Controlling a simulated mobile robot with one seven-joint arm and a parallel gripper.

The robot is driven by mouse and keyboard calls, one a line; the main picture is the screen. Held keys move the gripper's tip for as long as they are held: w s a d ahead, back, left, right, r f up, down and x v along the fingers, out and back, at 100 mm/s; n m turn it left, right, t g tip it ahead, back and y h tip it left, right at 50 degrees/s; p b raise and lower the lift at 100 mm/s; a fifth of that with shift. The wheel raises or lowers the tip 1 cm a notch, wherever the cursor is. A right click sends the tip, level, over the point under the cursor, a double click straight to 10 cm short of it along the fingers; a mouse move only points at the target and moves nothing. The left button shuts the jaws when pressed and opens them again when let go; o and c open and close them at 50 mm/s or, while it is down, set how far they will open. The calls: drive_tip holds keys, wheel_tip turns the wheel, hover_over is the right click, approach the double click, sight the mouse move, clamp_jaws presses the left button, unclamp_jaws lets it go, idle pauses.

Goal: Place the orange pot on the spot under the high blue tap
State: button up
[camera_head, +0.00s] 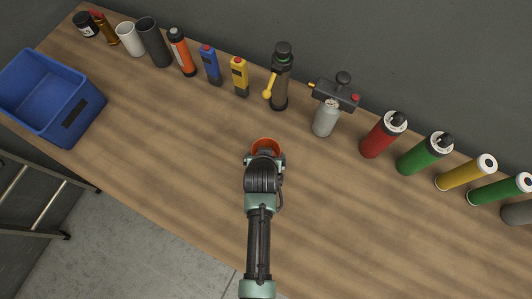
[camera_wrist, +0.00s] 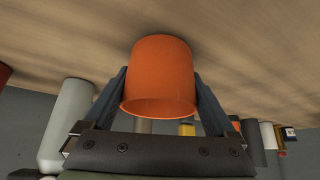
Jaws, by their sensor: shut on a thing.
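The orange pot (camera_head: 265,145) is in my gripper (camera_head: 264,159), near the middle of the wooden table. In the wrist view the pot (camera_wrist: 160,75) sits between the two fingers of my gripper (camera_wrist: 160,100), which are shut on its sides. That view appears upside down, with the pot's rim low in the picture. I cannot tell whether the pot's base touches the table. My gripper hides part of the pot in the head view. No high blue tap and no spot under one can be made out in either view.
On the wooden table (camera_head: 180,140), a dark cylinder with a yellow lever (camera_head: 281,80) and a grey device (camera_head: 336,93) by a silver canister (camera_head: 324,120) stand behind the pot. Red (camera_head: 381,138) and green (camera_head: 424,155) cylinders stand right. A blue crate (camera_head: 88,112) is left.

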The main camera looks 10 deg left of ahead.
drive_tip(key=shift+f, duration=0.2)
drive_tip(key=shift+f, duration=0.15)
drive_tip(key=o, duration=1.1)
